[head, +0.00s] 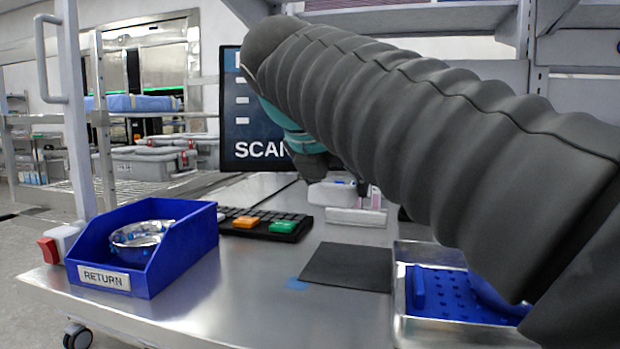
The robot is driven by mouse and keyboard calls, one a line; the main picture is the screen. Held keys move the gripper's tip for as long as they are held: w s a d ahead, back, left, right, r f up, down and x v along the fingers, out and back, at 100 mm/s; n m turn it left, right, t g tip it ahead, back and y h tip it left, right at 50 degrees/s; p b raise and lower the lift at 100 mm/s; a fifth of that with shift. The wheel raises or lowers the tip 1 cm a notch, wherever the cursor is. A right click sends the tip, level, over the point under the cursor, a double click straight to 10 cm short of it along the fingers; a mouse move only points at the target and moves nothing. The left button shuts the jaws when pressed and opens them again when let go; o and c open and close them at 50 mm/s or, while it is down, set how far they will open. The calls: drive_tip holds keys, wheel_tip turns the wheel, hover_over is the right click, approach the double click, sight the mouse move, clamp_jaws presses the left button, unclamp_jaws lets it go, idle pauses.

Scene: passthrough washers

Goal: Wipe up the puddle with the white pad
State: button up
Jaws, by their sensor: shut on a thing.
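A blue RETURN bin (180,255) holds a metal bowl (137,240) at the left. A keyboard (283,228) lies behind the puddle. A dark mat (349,266) and a steel tray (400,310) with a blue insert lie right. A screen (240,115) stands behind.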

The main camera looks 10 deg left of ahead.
drive_tip(key=shift+n+t+y, duration=0.5)
drive_tip(key=shift+n+t, duration=0.1)
drive_tip(key=shift+n, duration=0.1)
drive_tip(key=a+f+b, duration=0.1)
drive_tip(key=b, duration=0.1)
drive_tip(key=s+a+f+b, duration=0.1)
drive_tip(key=b, duration=0.1)
drive_tip(key=a+f+b, duration=0.2)
drive_tip(key=shift+s+a+f, duration=0.1)
drive_tip(key=shift+s, duration=0.3)
drive_tip(key=shift+r, duration=0.2)
